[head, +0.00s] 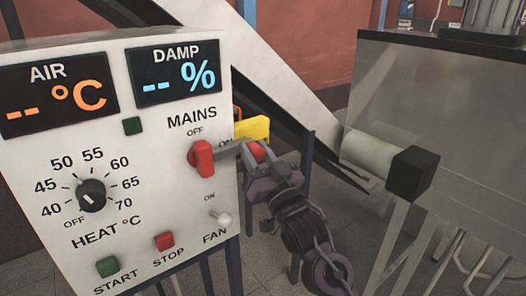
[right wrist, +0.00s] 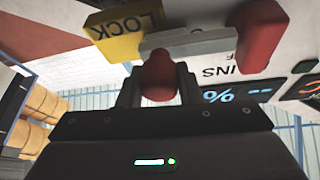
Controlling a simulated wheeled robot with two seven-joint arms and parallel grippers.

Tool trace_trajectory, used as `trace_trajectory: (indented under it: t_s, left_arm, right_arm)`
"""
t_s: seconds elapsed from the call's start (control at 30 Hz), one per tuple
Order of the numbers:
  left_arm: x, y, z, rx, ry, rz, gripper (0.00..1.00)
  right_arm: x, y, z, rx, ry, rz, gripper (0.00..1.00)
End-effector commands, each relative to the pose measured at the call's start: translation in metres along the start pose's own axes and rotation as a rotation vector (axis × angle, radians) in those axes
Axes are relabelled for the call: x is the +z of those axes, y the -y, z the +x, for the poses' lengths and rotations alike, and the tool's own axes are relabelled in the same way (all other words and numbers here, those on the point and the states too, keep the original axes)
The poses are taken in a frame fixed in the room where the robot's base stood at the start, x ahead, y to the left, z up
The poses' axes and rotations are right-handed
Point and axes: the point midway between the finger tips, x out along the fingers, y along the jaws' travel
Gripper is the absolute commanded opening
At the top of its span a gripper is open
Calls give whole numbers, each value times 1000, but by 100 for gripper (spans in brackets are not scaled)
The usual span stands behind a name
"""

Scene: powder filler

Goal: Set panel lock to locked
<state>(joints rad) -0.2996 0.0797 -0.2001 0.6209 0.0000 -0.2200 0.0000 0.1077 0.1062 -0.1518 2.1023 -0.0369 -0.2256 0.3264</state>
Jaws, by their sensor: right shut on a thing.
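The white control panel (head: 160,220) fills the left of the head view. Its red MAINS handle (head: 202,158) stands upright near the right edge. A grey lock bar (head: 231,148) reaches from beside the handle to a red knob (head: 257,151). A yellow LOCK plate (head: 254,128) is just behind the bar. My right gripper (head: 262,166) is shut on the red knob, which shows between the two fingers in the right wrist view (right wrist: 158,78). That view also shows the yellow plate (right wrist: 124,38) and grey bar (right wrist: 190,45). My left gripper is not in view.
AIR (head: 56,95) and DAMP (head: 176,75) displays show dashes. A HEAT dial (head: 91,195), START (head: 108,266) and STOP (head: 164,241) buttons and a FAN toggle (head: 221,217) sit below. A metal machine (head: 440,120) with a black-ended cylinder stands right of my right arm.

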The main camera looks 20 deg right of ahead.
Motion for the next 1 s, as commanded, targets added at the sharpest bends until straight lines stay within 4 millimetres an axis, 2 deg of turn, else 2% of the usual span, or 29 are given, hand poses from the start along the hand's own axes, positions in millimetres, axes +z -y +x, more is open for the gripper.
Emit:
trace_trajectory:
  t_s: [0.13,0.17,0.3,0.57,0.67,1.0]
  left_arm:
    - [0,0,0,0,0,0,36]
    - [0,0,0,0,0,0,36]
    - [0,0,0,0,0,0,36]
    - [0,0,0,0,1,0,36]
    - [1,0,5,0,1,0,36]
    - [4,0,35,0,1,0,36]
  right_arm:
    - [2,3,0,-8,5,0,0]
    - [2,3,0,-9,5,0,34]
    - [2,2,0,-8,4,-1,53]
    - [1,2,-1,-6,3,-1,53]
    - [3,1,-7,-6,3,-1,53]
    - [6,2,-63,-7,5,-1,53]
